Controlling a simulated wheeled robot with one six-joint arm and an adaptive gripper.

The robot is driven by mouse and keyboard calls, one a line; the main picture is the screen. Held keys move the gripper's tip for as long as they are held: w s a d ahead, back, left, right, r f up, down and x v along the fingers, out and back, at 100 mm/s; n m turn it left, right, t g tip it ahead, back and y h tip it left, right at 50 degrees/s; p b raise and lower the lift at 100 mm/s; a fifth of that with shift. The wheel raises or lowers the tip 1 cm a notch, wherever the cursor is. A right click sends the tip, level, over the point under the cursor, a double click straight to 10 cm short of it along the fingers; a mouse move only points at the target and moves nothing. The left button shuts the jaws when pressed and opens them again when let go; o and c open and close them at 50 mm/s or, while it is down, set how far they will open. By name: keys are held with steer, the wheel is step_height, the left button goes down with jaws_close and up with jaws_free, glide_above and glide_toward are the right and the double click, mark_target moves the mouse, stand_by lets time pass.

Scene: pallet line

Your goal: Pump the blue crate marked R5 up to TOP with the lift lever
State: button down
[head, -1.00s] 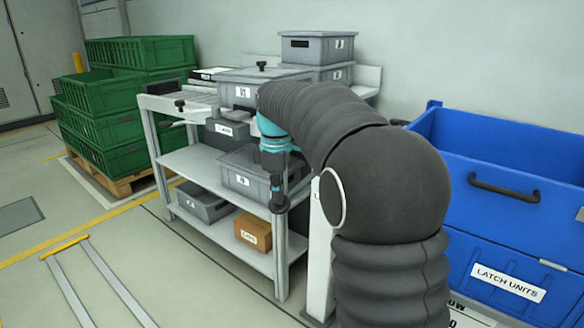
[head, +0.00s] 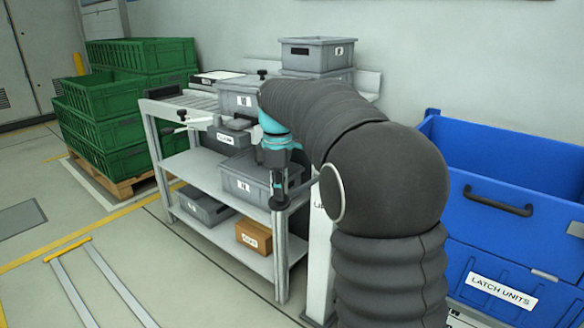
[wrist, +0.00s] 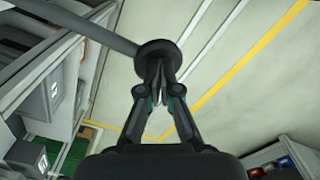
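The blue crate (head: 500,245) stands at the right in the head view. Its front label reads LATCH UNITS; no R5 mark or TOP mark is legible. A pale post (head: 319,245) with a partly covered label stands behind my arm. My gripper (head: 278,200) points down in front of the shelf rack in the head view. In the wrist view, my gripper's fingers (wrist: 157,75) converge closely at the round dark end of the lift lever (wrist: 159,52) and appear shut on it. The lever's grey bar runs to the upper left. My arm hides the lever's other end in the head view.
A grey shelf rack (head: 240,195) with grey bins and a brown box (head: 253,236) stands left of my arm. Green crates (head: 100,120) sit on a wooden pallet (head: 128,182) at the far left. The floor at front left is mostly open, with rails.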

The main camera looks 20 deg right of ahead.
steer(key=shift+w+d+r, duration=0.1)
steer(key=shift+d+r, duration=0.05)
steer(key=shift+r, duration=1.3)
steer(key=shift+w+d+r, duration=0.1)
steer(key=shift+r, duration=1.35)
steer(key=shift+f+b, duration=0.15)
steer(key=shift+b, duration=0.15)
steer(key=shift+f, duration=0.75)
steer(key=shift+s+a+f+b, duration=0.1)
steer(key=shift+a+f+b, duration=0.05)
steer(key=shift+f+b, duration=0.3)
steer(key=shift+s+a+f+b, duration=0.1)
steer(key=shift+f+b, duration=0.2)
steer(key=shift+f, duration=0.1)
steer(key=shift+s+a+f+b, duration=0.15)
steer(key=shift+f+b, duration=0.3)
steer(key=shift+f, duration=0.4)
